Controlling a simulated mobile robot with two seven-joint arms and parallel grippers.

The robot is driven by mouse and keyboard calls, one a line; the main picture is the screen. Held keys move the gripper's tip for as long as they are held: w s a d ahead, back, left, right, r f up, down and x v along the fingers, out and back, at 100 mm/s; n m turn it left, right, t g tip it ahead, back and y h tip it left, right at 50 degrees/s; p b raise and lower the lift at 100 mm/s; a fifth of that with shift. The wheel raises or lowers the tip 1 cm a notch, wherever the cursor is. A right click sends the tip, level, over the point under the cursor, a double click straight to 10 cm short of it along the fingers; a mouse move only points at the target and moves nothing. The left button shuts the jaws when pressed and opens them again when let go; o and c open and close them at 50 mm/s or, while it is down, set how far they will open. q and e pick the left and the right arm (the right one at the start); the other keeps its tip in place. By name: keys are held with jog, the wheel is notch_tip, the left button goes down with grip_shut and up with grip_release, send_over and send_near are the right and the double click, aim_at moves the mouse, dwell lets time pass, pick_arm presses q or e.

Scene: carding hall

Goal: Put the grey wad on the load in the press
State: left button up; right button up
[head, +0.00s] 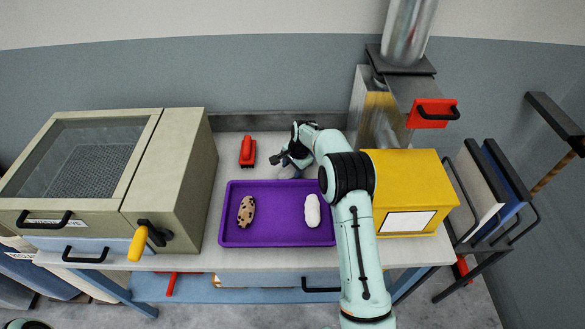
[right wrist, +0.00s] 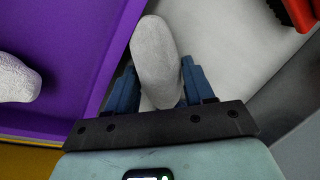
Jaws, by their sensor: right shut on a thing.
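My right gripper (head: 288,161) is over the bench just behind the purple tray (head: 228,211). In the right wrist view its blue fingers (right wrist: 158,85) are shut on the pale grey wad (right wrist: 156,50), a rounded oblong lump. A white wad (head: 312,210) and a tan wad with dark spots (head: 246,211) lie apart in the tray. No load in a press can be made out. My left gripper is not in view.
A red block-like object (head: 248,151) stands left of my right gripper. A beige machine with a glazed lid (head: 90,165) takes up the left. A yellow box (head: 412,180) and a metal unit with a red-fronted handle (head: 430,112) stand at right.

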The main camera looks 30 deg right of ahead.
aim_at(291, 170)
jog(key=shift+f, duration=0.15)
jog(key=o, duration=0.8)
jog(key=shift+f, duration=0.1)
jog(key=shift+c, duration=0.2)
jog(key=v, duration=1.1)
jog(key=shift+r, duration=0.3)
jog(key=shift+s+r, duration=0.1)
jog(key=shift+r, duration=0.15)
jog(key=shift+c, duration=0.4)
jog(key=shift+n, duration=0.4)
jog(key=x, duration=0.4)
jog(key=a+x, duration=0.1)
jog(key=x, duration=0.1)
jog(key=shift+s+f+b, duration=0.3)
jog(key=shift+f+b, duration=0.05)
jog(key=shift+f, duration=0.05)
jog(key=x, duration=0.4)
jog(key=shift+w+d+p, duration=0.35)
jog(key=shift+w+f, duration=0.1)
jog(key=shift+f, duration=0.4)
